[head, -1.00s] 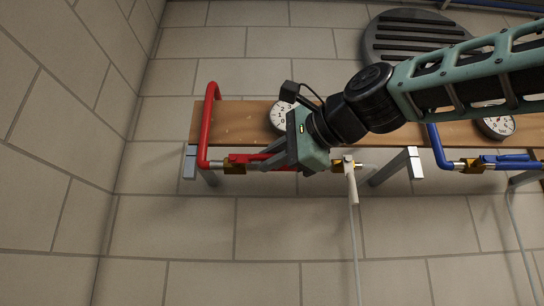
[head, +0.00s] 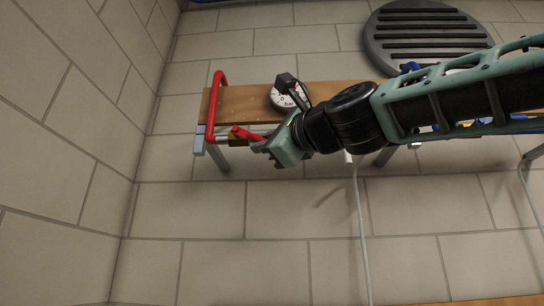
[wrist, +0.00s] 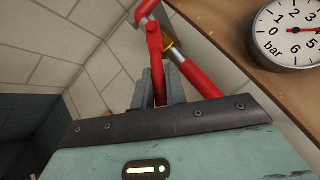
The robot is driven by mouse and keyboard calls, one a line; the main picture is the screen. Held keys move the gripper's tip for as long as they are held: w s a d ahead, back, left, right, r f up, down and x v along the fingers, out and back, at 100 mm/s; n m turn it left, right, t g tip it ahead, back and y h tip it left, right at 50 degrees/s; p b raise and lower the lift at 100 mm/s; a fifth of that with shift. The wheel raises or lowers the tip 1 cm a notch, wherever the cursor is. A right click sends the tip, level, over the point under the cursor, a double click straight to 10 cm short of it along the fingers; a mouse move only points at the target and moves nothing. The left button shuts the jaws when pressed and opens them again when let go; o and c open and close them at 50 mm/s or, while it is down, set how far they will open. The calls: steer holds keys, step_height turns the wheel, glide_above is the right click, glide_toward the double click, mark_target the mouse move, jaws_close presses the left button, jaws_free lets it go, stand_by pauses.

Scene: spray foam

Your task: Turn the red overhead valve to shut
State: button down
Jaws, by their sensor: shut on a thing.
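The red valve handle (head: 246,133) sits on a brass valve body (head: 237,142) in the red pipe under the wooden board. My gripper (head: 262,145) is at the free end of this handle. In the wrist view the red handle (wrist: 155,52) runs down between my two grey fingers (wrist: 160,90), which are shut on it. There the handle stands at an angle to the red pipe (wrist: 195,76) beside it. The brass valve body shows in part behind the handle in the wrist view. My gripper and arm hide the pipe's right part in the head view.
The red pipe bend (head: 215,95) rises at the board's left end. A round pressure gauge (head: 289,96) is on the wooden board (head: 245,104), close to my wrist. A dark round grate (head: 428,35) lies behind my arm. A pale hose (head: 361,220) hangs down; the tiles below are clear.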

steer(key=shift+w+a+f+m+t+b, duration=0.15)
steer(key=shift+f+m+t+b, duration=0.45)
steer(key=shift+b, duration=0.3)
steer(key=a+f+m+t+h+b, duration=0.2)
steer(key=a+m+t+h+b, duration=0.4)
steer(key=m, duration=1.1)
steer(key=shift+f+t+h+b, duration=0.3)
steer(key=shift+t+h+b, duration=1.65)
steer(key=shift+b, duration=1)
steer(key=shift+m+t, duration=0.35)
steer(key=shift+m, duration=0.25)
steer(key=c, duration=1.4)
jaws_free()
steer(key=shift+c, duration=0.2)
steer(key=shift+r, duration=0.1)
